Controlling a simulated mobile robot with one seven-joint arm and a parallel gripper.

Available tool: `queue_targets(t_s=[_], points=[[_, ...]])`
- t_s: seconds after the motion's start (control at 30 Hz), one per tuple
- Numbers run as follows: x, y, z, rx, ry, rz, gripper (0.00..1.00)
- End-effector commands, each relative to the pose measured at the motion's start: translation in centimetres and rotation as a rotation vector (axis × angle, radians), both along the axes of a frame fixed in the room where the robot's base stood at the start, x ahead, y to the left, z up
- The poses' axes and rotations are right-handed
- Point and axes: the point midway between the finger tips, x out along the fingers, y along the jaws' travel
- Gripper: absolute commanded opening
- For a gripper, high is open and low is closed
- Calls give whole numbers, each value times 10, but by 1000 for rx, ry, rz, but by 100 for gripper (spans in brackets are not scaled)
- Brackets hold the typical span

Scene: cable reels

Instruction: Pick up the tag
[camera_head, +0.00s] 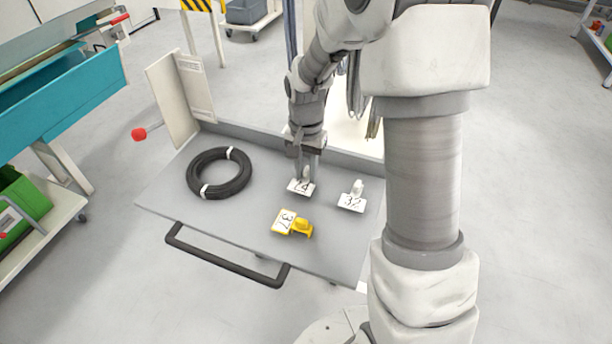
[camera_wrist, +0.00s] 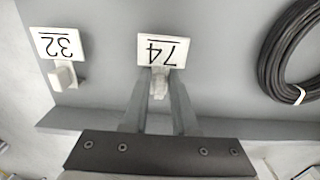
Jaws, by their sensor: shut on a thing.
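A white tag marked 74 (camera_head: 301,187) lies on or just above the grey cart top, directly below my gripper (camera_head: 306,174). In the wrist view the 74 tag (camera_wrist: 165,50) has its white knob between my fingertips (camera_wrist: 160,88), and the gripper is shut on it. I cannot tell whether the tag is clear of the surface. A second white tag marked 32 (camera_head: 351,202) with a white knob lies to the right; it also shows in the wrist view (camera_wrist: 58,43). A yellow-knobbed tag marked 37 (camera_head: 285,222) lies nearer the front.
A black cable coil (camera_head: 219,173) with white ties lies on the left of the cart top (camera_head: 255,185). The cart has a raised back edge, an upright white panel (camera_head: 180,88) and a black front handle (camera_head: 225,262). A teal bench (camera_head: 60,95) stands at left.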

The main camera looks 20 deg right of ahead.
Motion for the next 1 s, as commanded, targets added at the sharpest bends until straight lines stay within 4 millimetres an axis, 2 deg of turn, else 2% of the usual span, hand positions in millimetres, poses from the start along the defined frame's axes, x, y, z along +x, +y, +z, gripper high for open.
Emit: queue_targets(t_s=[0.43,0.57,0.7,1.0], points=[[0,0,7,0,-1,0,0],[1,0,21,0,-2,-1,0],[1,0,48,-1,-4,0,0],[-55,-12,76,0,-2,-1,0]])
